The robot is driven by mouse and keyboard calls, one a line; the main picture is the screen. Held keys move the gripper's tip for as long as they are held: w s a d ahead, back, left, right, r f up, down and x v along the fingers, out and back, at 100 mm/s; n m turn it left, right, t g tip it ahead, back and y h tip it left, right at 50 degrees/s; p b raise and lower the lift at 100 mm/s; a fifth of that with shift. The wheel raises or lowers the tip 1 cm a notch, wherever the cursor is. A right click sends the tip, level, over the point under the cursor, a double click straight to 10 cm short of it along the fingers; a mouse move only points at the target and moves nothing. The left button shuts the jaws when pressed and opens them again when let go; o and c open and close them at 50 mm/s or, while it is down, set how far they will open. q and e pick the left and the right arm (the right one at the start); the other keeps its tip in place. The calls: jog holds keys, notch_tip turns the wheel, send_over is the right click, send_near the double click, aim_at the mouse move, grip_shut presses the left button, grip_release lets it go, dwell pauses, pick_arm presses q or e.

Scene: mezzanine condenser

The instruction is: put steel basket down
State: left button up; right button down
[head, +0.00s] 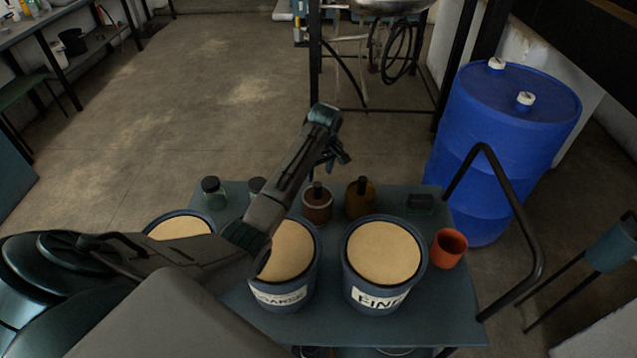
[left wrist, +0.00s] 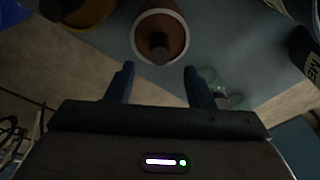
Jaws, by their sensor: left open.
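I cannot make out a steel basket in either view. My left gripper (head: 338,157) reaches over the far edge of the blue-grey cart top (head: 333,280), near two brown bottles. In the left wrist view its two fingers (left wrist: 160,86) stand apart with nothing between them. A brown bottle with a dark cap (left wrist: 160,22) lies beyond the fingertips there. My left arm hides part of the cart top and of the tubs. My right gripper is not in view.
The cart bears tubs of tan grain, including the FINE tub (head: 383,258) and the COARSE tub (head: 288,262). A brown bottle (head: 360,199), dark-lidded jar (head: 213,193) and terracotta cup (head: 450,249) stand there too. A blue drum (head: 505,140) is at right. Floor at left is clear.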

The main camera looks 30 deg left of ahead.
pick_arm(q)
jog(key=shift+d+r, duration=0.15)
jog(key=shift+r, duration=1.4)
